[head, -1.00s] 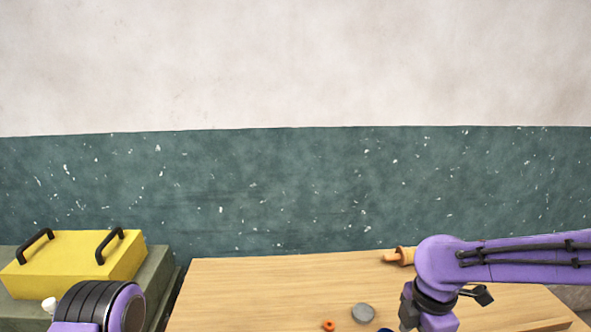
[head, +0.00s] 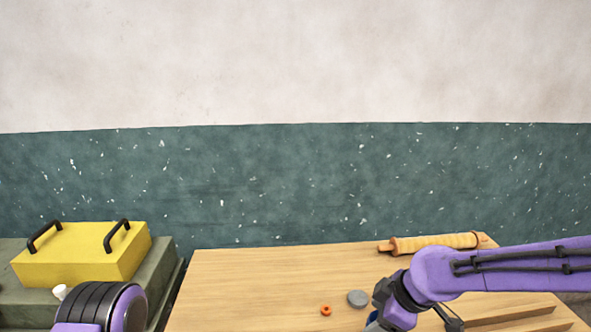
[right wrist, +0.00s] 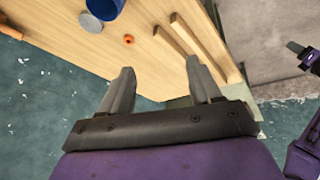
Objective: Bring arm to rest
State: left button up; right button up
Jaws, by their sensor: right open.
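My right arm comes in from the right in the head view, bent over the table's near right part, with its fingers cut off by the lower edge. In the right wrist view my right gripper (right wrist: 160,75) is open, with nothing between its fingers, above the table's edge. My left arm shows only as a purple and black link at the lower left of the head view. What looks like my left gripper (right wrist: 303,56) is partly in the right wrist view at the right edge; its opening is unclear.
The wooden table (head: 250,285) holds a rolling pin (head: 435,243), a grey disc (head: 357,298), an orange ring (head: 326,310), a blue cup (right wrist: 106,7) and wooden strips (right wrist: 190,50). A yellow box (head: 80,255) with black handles stands left. The table's left part is clear.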

jog(key=d+f+m+t+b, duration=0.1)
jog(key=f+m, duration=0.4)
jog(key=d+f+m+t+h+b, duration=0.1)
jog(key=f+m+t, duration=0.1)
jog(key=f+m, duration=0.3)
jog(key=d+f+m+t+b, duration=0.1)
jog(key=d+f+m, duration=0.1)
jog(key=f+m, duration=0.3)
jog(key=shift+s+f+m+h, duration=0.2)
jog(key=shift+f+m+h, duration=0.15)
jog(key=shift+f, duration=0.4)
jog(key=s+d+f+m+g+h+b, duration=0.1)
jog(key=s+d+f, duration=0.4)
jog(key=s+f, duration=0.5)
jog(key=s+d+f+m+g+h+b, duration=0.2)
jog(key=s+f, duration=0.8)
jog(key=s, duration=0.6)
jog(key=d+m+g+h, duration=0.1)
jog(key=d+h, duration=0.1)
jog(key=d, duration=0.1)
jog(key=shift+b, duration=0.3)
